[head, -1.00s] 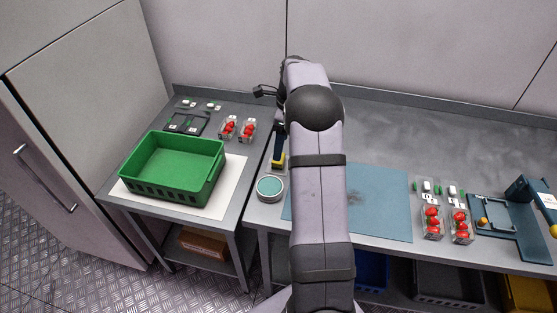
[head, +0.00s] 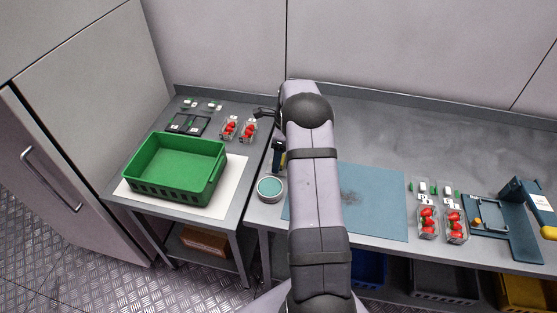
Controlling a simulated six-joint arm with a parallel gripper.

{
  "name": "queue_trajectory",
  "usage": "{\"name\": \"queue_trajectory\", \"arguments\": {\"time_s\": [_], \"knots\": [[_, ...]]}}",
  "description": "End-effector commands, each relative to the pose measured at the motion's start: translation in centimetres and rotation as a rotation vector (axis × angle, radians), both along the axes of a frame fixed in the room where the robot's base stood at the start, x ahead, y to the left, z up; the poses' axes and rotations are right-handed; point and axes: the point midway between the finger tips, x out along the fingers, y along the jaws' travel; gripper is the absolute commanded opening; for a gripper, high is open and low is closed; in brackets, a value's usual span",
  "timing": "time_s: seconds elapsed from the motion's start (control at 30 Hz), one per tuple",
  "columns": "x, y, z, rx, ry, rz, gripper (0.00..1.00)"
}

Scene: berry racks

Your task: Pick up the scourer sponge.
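The scourer sponge (head: 282,160), a small yellow block, shows partly at the left edge of my arm, near the left end of the long bench. My gripper (head: 278,150) is dark and points down right at the sponge, covering part of it in this view. The arm hides the area to the right of it. The fingertips are too small and too hidden to tell whether they are apart, or whether they touch the sponge.
A round tin with teal contents (head: 270,188) stands just in front of the sponge. A smudged blue mat (head: 380,205) lies right of it. A green crate (head: 150,187) stands on the left table. Punnets of red berries (head: 428,222) stand right of the mat.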

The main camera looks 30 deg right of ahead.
Motion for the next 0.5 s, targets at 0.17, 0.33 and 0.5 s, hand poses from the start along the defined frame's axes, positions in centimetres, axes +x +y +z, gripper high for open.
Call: {"name": "queue_trajectory", "arguments": {"time_s": [0.17,0.33,0.5], "knots": [[-0.01,0.02,-0.03,0.000,0.000,0.000,0.57],[-0.01,0.02,-0.01,0.001,0.001,0.000,0.21],[-0.02,0.01,0.01,0.001,0.001,0.000,0.20]]}}
